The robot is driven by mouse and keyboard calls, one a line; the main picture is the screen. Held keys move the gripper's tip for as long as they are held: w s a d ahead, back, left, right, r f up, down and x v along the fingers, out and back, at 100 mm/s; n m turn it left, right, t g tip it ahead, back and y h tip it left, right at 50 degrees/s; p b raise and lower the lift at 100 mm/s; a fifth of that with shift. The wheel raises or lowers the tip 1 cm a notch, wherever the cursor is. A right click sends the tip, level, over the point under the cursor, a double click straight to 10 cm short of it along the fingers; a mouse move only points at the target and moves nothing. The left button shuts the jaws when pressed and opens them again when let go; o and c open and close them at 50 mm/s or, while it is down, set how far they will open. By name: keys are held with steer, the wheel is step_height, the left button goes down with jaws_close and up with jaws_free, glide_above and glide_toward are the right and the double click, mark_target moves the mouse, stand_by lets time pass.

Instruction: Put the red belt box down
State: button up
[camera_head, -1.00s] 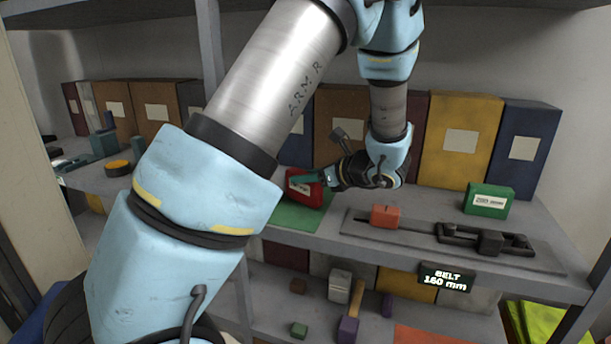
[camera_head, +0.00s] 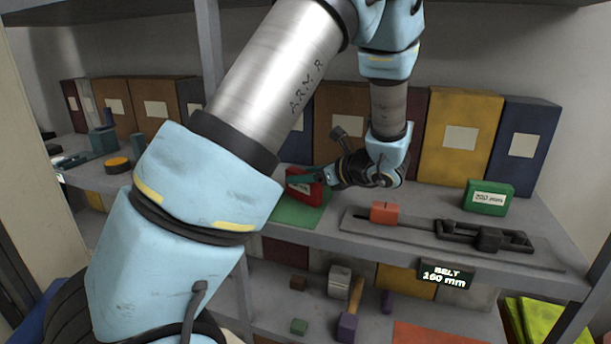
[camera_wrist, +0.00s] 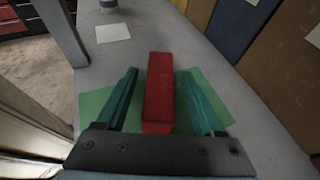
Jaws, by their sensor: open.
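The red belt box (camera_head: 304,187) with a white label stands upright on a green mat (camera_head: 292,214) on the middle shelf. In the wrist view the red box (camera_wrist: 158,92) stands on the green mat (camera_wrist: 92,104), between the two teal fingers of my gripper (camera_wrist: 160,100). A gap shows on each side of the box, so my gripper is open around it. In the head view my gripper (camera_head: 310,178) reaches the box from the right, and a finger hides part of the box's front.
A green labelled box (camera_head: 488,198) stands to the right on the same shelf. In front of it lies a long fixture with an orange block (camera_head: 384,212) and a black slider (camera_head: 488,238). Tall binders (camera_head: 460,137) line the back. A sign (camera_head: 446,276) reads "BELT 160 mm".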

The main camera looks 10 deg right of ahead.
steer(key=shift+s+d+r, duration=0.15)
steer(key=shift+s+d, duration=0.1)
steer(key=b+v, duration=0.2)
steer(key=v, duration=0.9)
steer(key=shift+r+b, duration=0.15)
steer(key=shift+b, duration=0.15)
steer(key=shift+s, duration=0.15)
